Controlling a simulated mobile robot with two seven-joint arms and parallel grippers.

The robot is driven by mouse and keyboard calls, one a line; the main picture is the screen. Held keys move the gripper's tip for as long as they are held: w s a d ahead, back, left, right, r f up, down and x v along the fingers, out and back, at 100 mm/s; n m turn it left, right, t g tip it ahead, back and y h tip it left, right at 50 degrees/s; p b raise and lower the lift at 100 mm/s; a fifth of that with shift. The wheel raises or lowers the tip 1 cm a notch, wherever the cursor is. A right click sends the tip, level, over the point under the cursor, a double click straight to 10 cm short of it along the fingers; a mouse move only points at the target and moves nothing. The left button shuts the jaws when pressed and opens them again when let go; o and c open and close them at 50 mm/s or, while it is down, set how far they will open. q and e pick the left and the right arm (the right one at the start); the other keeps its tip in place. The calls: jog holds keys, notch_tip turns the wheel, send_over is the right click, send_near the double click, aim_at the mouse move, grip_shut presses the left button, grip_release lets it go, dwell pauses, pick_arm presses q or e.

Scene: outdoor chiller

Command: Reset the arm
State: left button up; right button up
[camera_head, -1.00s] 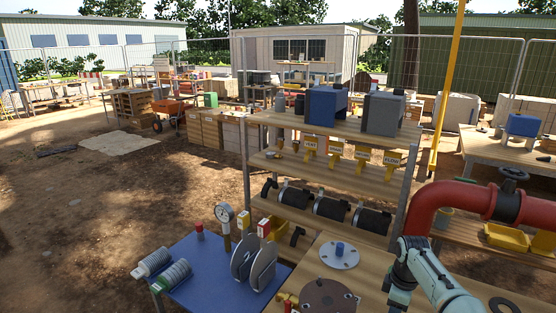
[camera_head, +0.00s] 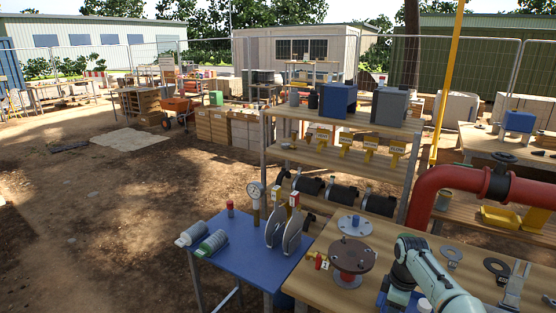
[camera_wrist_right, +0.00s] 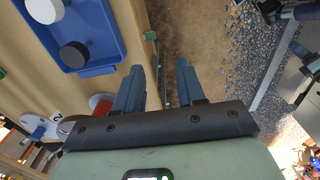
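My right arm (camera_head: 430,272) comes in at the lower right of the head view, over the wooden table (camera_head: 325,250); its gripper is not seen there. In the right wrist view my right gripper (camera_wrist_right: 158,84) has its two fingers apart with nothing between them, over brown ground beside the table edge.
A blue tray (camera_wrist_right: 112,58) with a black and a white round piece lies close to the right gripper. A brown flange (camera_head: 351,254), a red pipe (camera_head: 437,187) and a blue table (camera_head: 237,258) stand near. Open dirt lies at left.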

jog(key=s+a+f+m+y, duration=0.1)
jog(key=s+a+f+m, duration=0.25)
jog(key=f, duration=0.85)
jog(key=s+a+f+m+y, duration=0.15)
jog(key=s+a+f, duration=0.3)
jog(key=f, duration=0.75)
jog(key=s+a+f+m, duration=0.3)
jog(key=s, duration=0.5)
jog(key=s+a+f+m+y, duration=0.1)
jog(key=s+a+f+m, duration=0.2)
jog(key=s, duration=0.5)
jog(key=s+a+f+m, duration=0.4)
jog(key=s, duration=0.4)
jog(key=shift+a, duration=0.25)
